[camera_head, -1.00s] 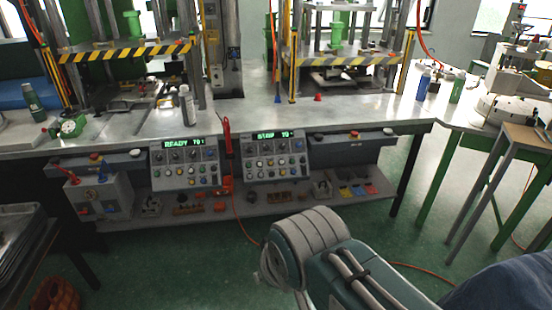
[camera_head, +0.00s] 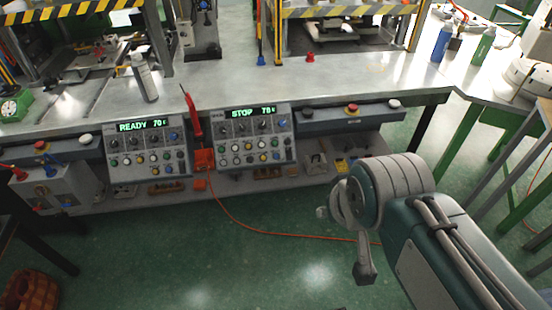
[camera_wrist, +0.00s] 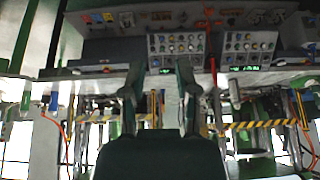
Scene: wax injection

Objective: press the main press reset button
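Two grey control panels are fixed along the front of the bench. The left panel (camera_head: 147,152) has a green display reading READY 70. The right panel (camera_head: 253,137) has a display reading STOP and about 70. Both carry rows of knobs and small coloured buttons, including blue, yellow, green and white ones. Their labels are too small to read, so I cannot tell which is the reset button. The panels appear upside down in the wrist view, ahead of my gripper (camera_wrist: 158,78). Its two fingers are apart with nothing between them, and it touches no button.
A red emergency-type button (camera_head: 352,108) sits on a grey bar right of the panels, another (camera_head: 40,146) to the left. A red handheld tool (camera_head: 192,115) hangs between the panels, its orange cable (camera_head: 290,235) trailing over the floor. A grey bottle (camera_head: 144,76) stands on the bench.

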